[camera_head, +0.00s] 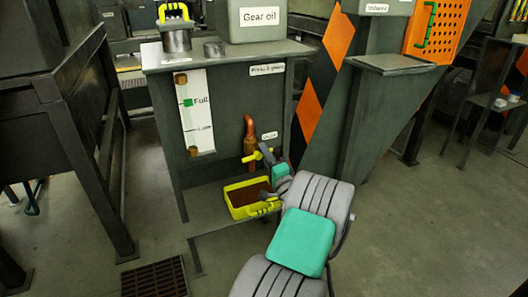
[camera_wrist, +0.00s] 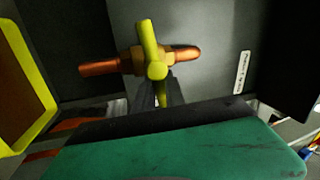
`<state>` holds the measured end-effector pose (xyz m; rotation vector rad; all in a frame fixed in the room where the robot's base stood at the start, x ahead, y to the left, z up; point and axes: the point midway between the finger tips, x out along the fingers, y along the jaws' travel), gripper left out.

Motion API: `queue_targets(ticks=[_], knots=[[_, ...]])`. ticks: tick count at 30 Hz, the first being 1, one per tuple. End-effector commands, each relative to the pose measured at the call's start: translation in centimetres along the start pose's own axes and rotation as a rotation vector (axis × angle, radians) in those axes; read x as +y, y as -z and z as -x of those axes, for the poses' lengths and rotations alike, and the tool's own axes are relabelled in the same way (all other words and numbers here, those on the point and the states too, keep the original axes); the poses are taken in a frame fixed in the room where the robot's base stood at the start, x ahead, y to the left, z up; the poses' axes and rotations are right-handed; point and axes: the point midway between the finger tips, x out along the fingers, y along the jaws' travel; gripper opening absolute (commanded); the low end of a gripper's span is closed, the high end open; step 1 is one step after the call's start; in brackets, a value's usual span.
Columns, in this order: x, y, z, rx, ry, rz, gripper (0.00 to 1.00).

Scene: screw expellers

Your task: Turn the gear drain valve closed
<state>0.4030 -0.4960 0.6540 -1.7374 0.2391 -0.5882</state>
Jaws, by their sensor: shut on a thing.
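The gear drain valve has a yellow handle (camera_head: 252,157) on a copper pipe (camera_head: 249,127) at the lower front of the dark green cabinet. In the wrist view the handle (camera_wrist: 148,35) lies roughly crosswise to the copper pipe (camera_wrist: 100,68), with a round hub in the middle. My gripper (camera_head: 267,156) reaches the handle from the right in the head view. In the wrist view the dark fingers (camera_wrist: 161,90) are shut on the near end of the yellow handle. The fingertips are partly hidden behind my green and black wrist housing.
A yellow tray (camera_head: 231,206) with brown liquid stands below the valve, close under my wrist. A sight gauge (camera_head: 195,115) marked Full is on the cabinet. A Gear oil container (camera_head: 258,35) stands on top. An orange striped panel (camera_head: 325,70) rises to the right.

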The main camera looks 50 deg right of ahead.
Motion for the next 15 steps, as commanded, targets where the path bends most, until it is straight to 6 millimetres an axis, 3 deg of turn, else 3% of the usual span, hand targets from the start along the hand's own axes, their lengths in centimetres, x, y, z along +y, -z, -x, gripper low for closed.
queue_targets(ticks=[15], knots=[[0.44,-0.08,0.11,0.041,-0.001,-0.157,0.00]])
